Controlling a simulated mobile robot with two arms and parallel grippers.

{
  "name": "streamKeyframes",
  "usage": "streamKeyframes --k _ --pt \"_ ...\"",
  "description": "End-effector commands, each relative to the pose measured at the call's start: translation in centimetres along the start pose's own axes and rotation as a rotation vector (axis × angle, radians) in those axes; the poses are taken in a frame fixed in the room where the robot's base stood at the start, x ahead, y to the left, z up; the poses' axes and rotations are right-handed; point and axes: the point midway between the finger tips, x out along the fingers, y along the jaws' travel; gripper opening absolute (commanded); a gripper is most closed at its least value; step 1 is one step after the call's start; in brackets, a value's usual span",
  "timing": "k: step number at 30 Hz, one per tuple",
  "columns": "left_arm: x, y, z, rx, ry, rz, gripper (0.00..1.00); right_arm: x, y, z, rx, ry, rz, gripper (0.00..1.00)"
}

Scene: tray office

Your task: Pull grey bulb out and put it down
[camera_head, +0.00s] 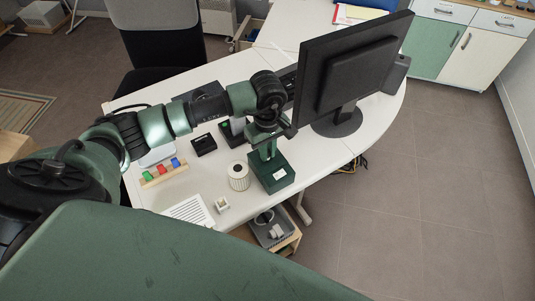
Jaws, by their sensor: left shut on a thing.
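My left gripper (268,150) points down over the dark green box (271,175), which has a pale label on its front and stands on the white desk. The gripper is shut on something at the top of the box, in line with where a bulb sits. The grey bulb itself is hidden by the fingers, and I cannot tell whether it is still seated in the box. My right gripper is not in view.
A ribbed white cylinder (238,177) stands left of the green box. A small white cube (222,205), a wooden rack with coloured pieces (163,172) and a black box (203,144) are further left. A monitor (350,70) stands close on the right.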

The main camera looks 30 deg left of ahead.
Motion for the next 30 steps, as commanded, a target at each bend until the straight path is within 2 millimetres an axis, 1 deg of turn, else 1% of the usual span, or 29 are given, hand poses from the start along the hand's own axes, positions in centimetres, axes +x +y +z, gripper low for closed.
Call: streamKeyframes --k 22,30 --pt "-0.1 0.0 0.0 0.000 0.001 0.001 0.00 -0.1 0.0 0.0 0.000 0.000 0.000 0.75" --pt "-1.1 0.0 0.0 0.000 0.001 0.002 0.00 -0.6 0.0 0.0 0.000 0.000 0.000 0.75"
